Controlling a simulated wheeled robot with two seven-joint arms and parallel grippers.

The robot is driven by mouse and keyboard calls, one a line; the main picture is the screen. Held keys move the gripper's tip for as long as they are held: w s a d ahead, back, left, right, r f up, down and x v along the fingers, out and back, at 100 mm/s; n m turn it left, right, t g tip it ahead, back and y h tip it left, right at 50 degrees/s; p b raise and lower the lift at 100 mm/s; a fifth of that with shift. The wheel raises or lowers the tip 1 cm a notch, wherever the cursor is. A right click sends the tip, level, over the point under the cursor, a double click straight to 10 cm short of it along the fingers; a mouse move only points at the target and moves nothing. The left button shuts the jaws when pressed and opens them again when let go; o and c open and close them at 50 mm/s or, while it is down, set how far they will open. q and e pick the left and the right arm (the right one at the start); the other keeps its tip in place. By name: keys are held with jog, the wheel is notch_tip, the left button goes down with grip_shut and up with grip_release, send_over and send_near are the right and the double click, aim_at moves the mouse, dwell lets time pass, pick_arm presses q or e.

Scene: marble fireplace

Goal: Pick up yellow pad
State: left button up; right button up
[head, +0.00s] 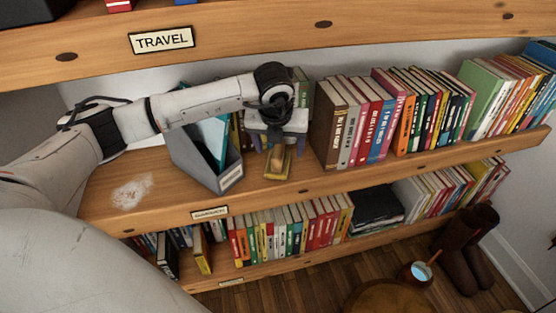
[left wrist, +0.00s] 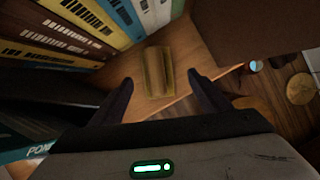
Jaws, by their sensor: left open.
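The yellow pad (head: 278,165) lies on the middle wooden shelf, in a gap between the grey magazine file and a row of books. In the left wrist view the yellow pad (left wrist: 157,71) lies ahead, between and beyond my two fingers. My left gripper (head: 271,150) reaches in over the shelf from above, and its fingers partly cover the pad in the head view. In the left wrist view my left gripper (left wrist: 159,88) is open, with nothing between its fingertips. My right gripper is not in view.
The grey magazine file (head: 217,170) stands just left of the pad. A thick brown book (head: 326,125) begins the row on the right. The upper shelf (head: 260,35) runs above my arm.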

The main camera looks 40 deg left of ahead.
aim_at(278, 147)
pick_arm(q)
jog(key=shift+a+x, duration=0.15)
jog(key=shift+x, duration=1.35)
jog(key=shift+a+x, duration=0.2)
jog(key=shift+x, duration=1.35)
jog(key=shift+s, duration=0.1)
jog(key=c, duration=1.2)
jog(key=shift+c, duration=0.2)
jog(key=shift+r, duration=0.15)
jog(key=shift+r, duration=0.5)
notch_tip(278, 147, up, 2)
jog(key=shift+r, duration=0.15)
jog(key=s+d, duration=0.4)
jog(key=s, duration=0.4)
jog(key=s+d, duration=0.4)
jog(key=s, duration=0.4)
jog(key=shift+d+b, duration=0.15)
jog(key=shift+b, duration=0.2)
